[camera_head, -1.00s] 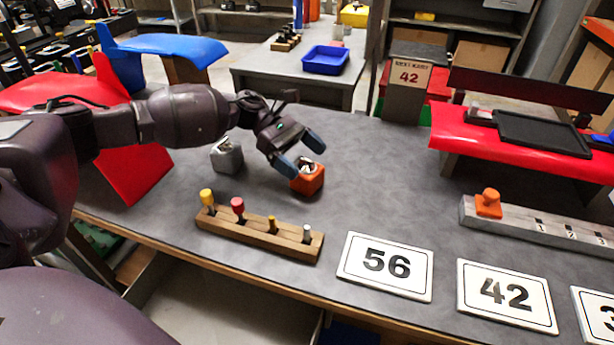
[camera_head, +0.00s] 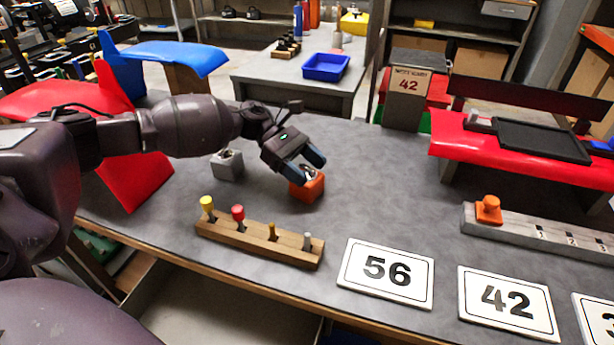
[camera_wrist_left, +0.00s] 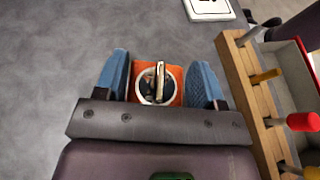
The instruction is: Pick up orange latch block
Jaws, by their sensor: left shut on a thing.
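The orange latch block (camera_head: 308,189) sits on the grey table, right of a grey latch block (camera_head: 227,165). It has a round metal fitting with an upright latch on top. My left gripper (camera_head: 307,170) is over it, shut on it, with its blue fingertips at the block's sides. In the left wrist view the orange block (camera_wrist_left: 178,72) lies between the two blue fingers (camera_wrist_left: 160,85). The block still appears to rest on the table. My right gripper is not in view.
A wooden rack (camera_head: 258,238) with several coloured pegs stands in front of the block. Number cards 56 (camera_head: 388,271) and 42 (camera_head: 507,299) lie at the front right. A grey numbered rail (camera_head: 545,229) holds an orange knob piece (camera_head: 489,210). Bare table lies right of the block.

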